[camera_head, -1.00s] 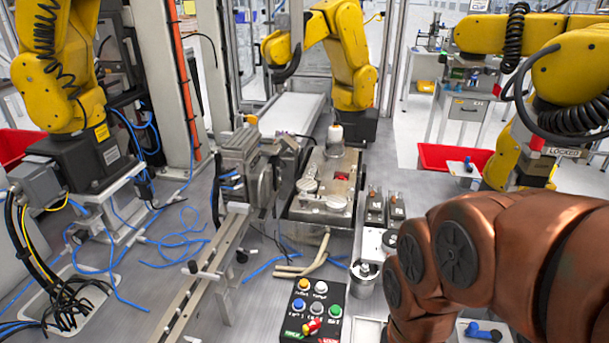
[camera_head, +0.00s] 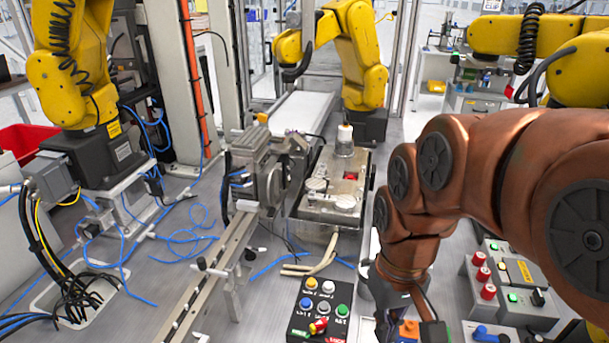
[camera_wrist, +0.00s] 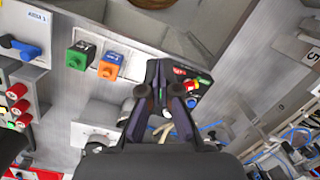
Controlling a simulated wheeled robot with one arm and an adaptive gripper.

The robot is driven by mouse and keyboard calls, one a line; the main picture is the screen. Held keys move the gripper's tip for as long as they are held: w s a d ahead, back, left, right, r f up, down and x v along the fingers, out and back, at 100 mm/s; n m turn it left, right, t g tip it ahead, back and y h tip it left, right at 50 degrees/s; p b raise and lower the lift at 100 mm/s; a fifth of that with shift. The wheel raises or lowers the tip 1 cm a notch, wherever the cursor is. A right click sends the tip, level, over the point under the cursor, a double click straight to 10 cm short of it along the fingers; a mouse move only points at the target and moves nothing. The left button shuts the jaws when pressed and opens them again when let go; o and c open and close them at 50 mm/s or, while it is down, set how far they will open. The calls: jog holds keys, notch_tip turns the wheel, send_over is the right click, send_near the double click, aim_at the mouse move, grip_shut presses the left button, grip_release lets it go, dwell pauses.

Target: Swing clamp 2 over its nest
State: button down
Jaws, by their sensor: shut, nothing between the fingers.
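My gripper shows in the wrist view (camera_wrist: 165,85) with its dark fingers together and nothing between them. In the head view it hangs at the bottom, right of the button box, partly cut off by the frame edge. A blue handle (camera_wrist: 20,46) lies on a light plate at the wrist view's upper left; it also shows in the head view (camera_head: 487,334). A green block (camera_wrist: 80,55) and an orange block (camera_wrist: 110,66) sit on a pale strip left of my fingertips. I cannot tell which part is clamp 2, and I cannot make out its nest.
A button box (camera_head: 319,310) stands left of my gripper. A control box with red knobs (camera_head: 483,274) is on the right. A metal fixture (camera_head: 334,190) stands behind, with a rail (camera_head: 215,275) to its left. Blue cables lie loose on the left.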

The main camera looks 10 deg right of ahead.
jog(key=w+a+r+n+t+y, duration=0.1)
jog(key=w+r, duration=0.2)
jog(key=w, duration=0.6)
jog(key=w+a+r+n, duration=0.1)
jog(key=w+r+n, duration=0.15)
jog(key=w, duration=0.65)
jog(key=w+a+r+n+t+y, duration=0.1)
jog(key=w+r, duration=0.2)
jog(key=w, duration=0.6)
jog(key=n+t+y+p, duration=0.1)
jog(key=n+t+p, duration=0.1)
jog(key=n, duration=0.4)
send_over(319, 178)
jog(key=s+a, duration=0.2)
jog(key=shift+f, duration=0.9)
jog(key=shift+d, duration=0.1)
jog(key=shift+b+x, duration=1)
jog(key=shift+x, duration=0.45)
jog(key=p+x, duration=0.2)
jog(key=x, duration=0.5)
